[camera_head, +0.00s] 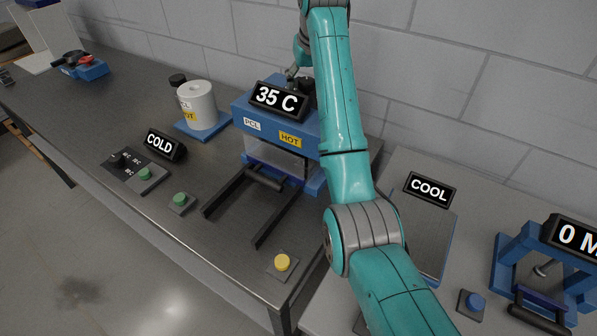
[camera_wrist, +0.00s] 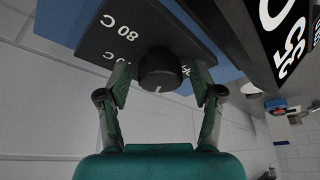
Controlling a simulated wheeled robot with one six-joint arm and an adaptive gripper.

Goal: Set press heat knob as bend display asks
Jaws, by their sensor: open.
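The press (camera_head: 262,150) is a blue frame with PCL and HOT labels, and its display (camera_head: 278,99) reads 35 C. In the wrist view a round black heat knob (camera_wrist: 160,68) with a small white mark sits on a dark plate (camera_wrist: 112,47). One plate label reads 80 C; other markings are partly hidden. My gripper (camera_wrist: 163,80) is open, with one finger on each side of the knob; I cannot tell whether they touch it. In the head view my arm partly hides that spot. The bend display (camera_head: 572,237) at the right edge is cut off, showing "0 M".
A COLD display (camera_head: 163,145) stands by a small dial panel and green buttons at left. A white drum (camera_head: 198,105) stands on a blue base. A yellow button (camera_head: 282,262) is at the bench front. A COOL sign (camera_head: 430,188) stands behind a flat plate at right.

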